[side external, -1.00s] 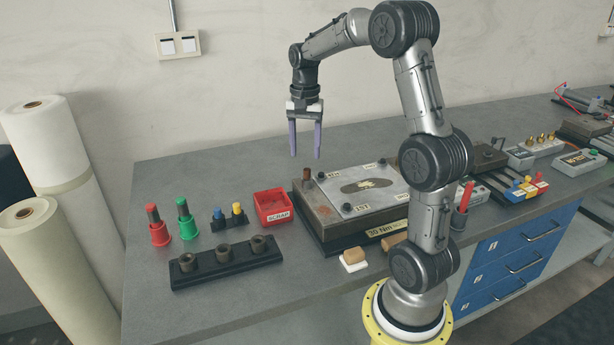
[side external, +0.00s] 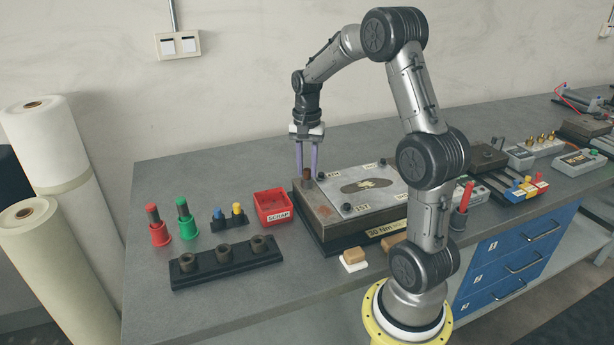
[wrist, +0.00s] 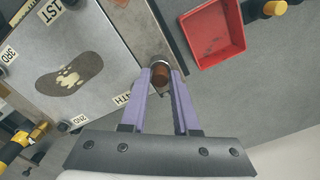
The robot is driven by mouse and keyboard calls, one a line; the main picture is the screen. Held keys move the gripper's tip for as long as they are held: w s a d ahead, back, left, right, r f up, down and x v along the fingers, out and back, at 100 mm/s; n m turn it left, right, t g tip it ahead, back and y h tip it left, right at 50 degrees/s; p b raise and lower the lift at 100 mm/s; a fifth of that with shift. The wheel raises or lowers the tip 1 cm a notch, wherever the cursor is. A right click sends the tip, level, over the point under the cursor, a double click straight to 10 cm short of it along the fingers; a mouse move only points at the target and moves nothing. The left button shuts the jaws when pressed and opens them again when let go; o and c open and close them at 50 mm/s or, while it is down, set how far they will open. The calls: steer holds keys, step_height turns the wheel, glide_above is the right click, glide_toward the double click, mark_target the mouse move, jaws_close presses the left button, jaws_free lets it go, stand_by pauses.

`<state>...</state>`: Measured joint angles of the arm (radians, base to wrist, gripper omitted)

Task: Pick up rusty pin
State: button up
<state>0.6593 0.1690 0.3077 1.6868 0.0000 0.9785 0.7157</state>
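The rusty pin (side external: 307,174) is a short brown cylinder standing upright at the back left corner of the metal block, beside its light plate. It also shows in the wrist view (wrist: 161,76). My gripper (side external: 307,170) points straight down over the pin. Its two purple fingers are apart, one on each side of the pin's upper part. In the wrist view, the pin's top lies between the fingertips (wrist: 162,73). The gaps beside it are narrow, and I cannot tell whether either finger touches it.
The metal block (side external: 324,217) carries the plate (side external: 352,204) with corner bolts. A red scrap bin (side external: 272,207) stands close to its left. Red and green holders (side external: 159,232), blue and yellow pegs, and a black rack (side external: 227,267) stand farther left.

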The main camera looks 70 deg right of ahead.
mark_target(307, 169)
jaws_close()
steer(key=shift+r, duration=0.1)
steer(key=shift+r, duration=0.55)
step_height(307, 169, up, 2)
steer(key=shift+r, duration=0.1)
steer(key=s+a+r, duration=0.8)
steer(key=s+r, duration=0.1)
steer(key=s, duration=0.2)
steer(key=shift+a+r, duration=0.25)
steer(key=shift+a, duration=0.05)
